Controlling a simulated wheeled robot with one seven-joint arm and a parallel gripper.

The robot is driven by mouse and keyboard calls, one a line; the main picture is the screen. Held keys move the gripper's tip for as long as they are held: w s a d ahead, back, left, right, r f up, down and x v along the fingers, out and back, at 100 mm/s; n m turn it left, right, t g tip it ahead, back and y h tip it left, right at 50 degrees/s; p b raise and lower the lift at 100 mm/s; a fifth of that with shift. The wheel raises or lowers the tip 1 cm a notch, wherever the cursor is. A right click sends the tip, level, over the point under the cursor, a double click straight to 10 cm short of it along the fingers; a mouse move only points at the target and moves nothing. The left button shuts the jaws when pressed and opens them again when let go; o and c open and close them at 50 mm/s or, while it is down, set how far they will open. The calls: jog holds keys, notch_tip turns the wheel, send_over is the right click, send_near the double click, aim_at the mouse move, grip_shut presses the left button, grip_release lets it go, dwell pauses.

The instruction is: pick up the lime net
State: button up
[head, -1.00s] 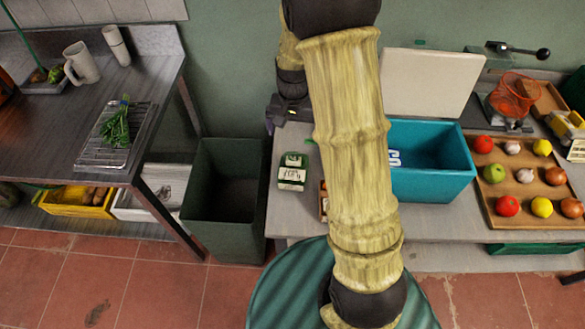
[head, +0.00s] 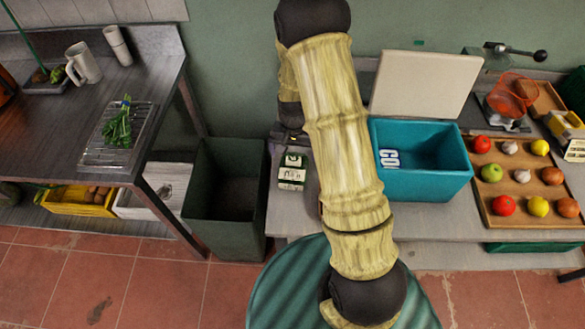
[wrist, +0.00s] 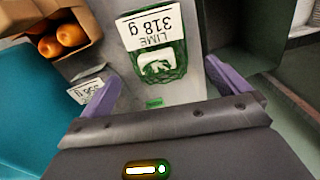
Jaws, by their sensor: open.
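The lime net (wrist: 160,62) is a dark green mesh pack with a white label reading "LIME 318 g". In the wrist view it lies on the grey counter, ahead of and between the two purple fingers of my gripper (wrist: 163,78). My gripper is open, and nothing is held between the fingers. In the head view the lime net (head: 292,172) lies near the counter's left end, just in front of my gripper, which is mostly hidden by my arm there.
A second label reading "358 g" (wrist: 88,91) lies by the left finger, beside a cardboard box (wrist: 83,22) of orange fruit. The teal cooler (head: 425,187) stands to the right. A dark green bin (head: 205,215) stands left of the counter. A wooden produce tray (head: 520,215) is farther right.

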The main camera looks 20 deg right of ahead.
aim_at(294, 157)
jog(key=f, duration=0.2)
jog(key=s+f+p, duration=0.1)
jog(key=f, duration=0.1)
jog(key=shift+w+f+p, duration=0.1)
jog(key=shift+f+p, duration=0.2)
jog(key=shift+f, duration=0.2)
jog(key=c, duration=1.1)
jog(key=shift+r, duration=0.15)
notch_tip(294, 157, up, 10)
jog(key=shift+a+f+b, duration=0.1)
jog(key=shift+b, duration=0.9)
